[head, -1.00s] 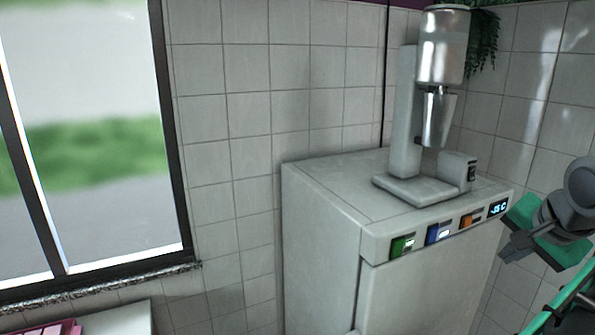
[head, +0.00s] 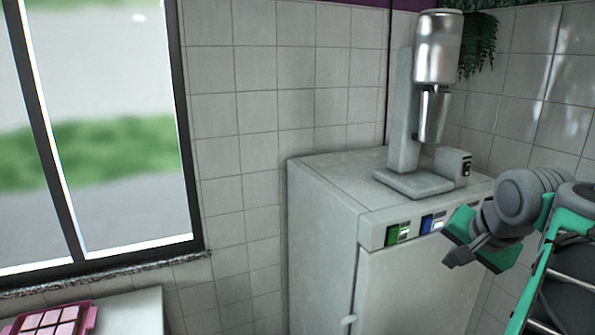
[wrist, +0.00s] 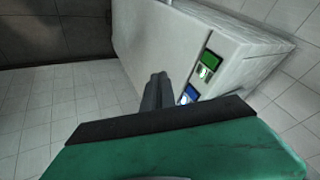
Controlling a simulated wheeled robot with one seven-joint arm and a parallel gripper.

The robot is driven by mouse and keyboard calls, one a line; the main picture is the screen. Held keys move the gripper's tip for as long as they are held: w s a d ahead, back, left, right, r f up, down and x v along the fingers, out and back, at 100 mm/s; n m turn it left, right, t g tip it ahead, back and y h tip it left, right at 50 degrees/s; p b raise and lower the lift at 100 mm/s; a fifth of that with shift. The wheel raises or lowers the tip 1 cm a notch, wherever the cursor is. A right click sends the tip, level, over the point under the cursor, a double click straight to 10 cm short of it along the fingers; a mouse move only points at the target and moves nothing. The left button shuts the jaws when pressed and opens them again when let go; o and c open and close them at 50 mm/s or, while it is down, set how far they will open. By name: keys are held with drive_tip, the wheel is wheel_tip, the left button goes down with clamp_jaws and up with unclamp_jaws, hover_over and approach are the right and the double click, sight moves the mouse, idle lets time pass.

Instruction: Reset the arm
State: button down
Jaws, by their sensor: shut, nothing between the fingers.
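My gripper (head: 452,262) is at the lower right of the head view, in front of the upper front of the white cabinet. It is shut and holds nothing. In the wrist view my gripper (wrist: 157,90) shows as dark fingers close together, pointing toward the cabinet. My arm, grey and green, runs from the gripper to the right edge of the head view.
The white cabinet (head: 325,230) has a green button (head: 397,233) and a blue button (head: 432,224) on its front. A drink mixer (head: 405,150) stands on top. A pink tray (head: 88,318) sits on a white surface at lower left, below the window.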

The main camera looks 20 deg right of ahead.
drive_tip(key=w+a+f+n+y, duration=0.1)
drive_tip(key=a+f+n, duration=0.25)
drive_tip(key=a, duration=0.35)
drive_tip(key=w+a+f+n+g, duration=0.1)
drive_tip(key=a+f+n, duration=0.1)
drive_tip(key=a+f, duration=0.35)
drive_tip(key=w+a+f+n+y, duration=0.1)
drive_tip(key=w+a+f+n, duration=0.15)
drive_tip(key=a, duration=0.65)
drive_tip(key=s+a+f+n+g+b, duration=0.1)
drive_tip(key=s+a+f+n, duration=0.3)
drive_tip(key=s+a+f, duration=0.2)
wheel_tip(320, 180, down, 2)
drive_tip(key=shift+a, duration=0.35)
drive_tip(key=shift+s, duration=0.1)
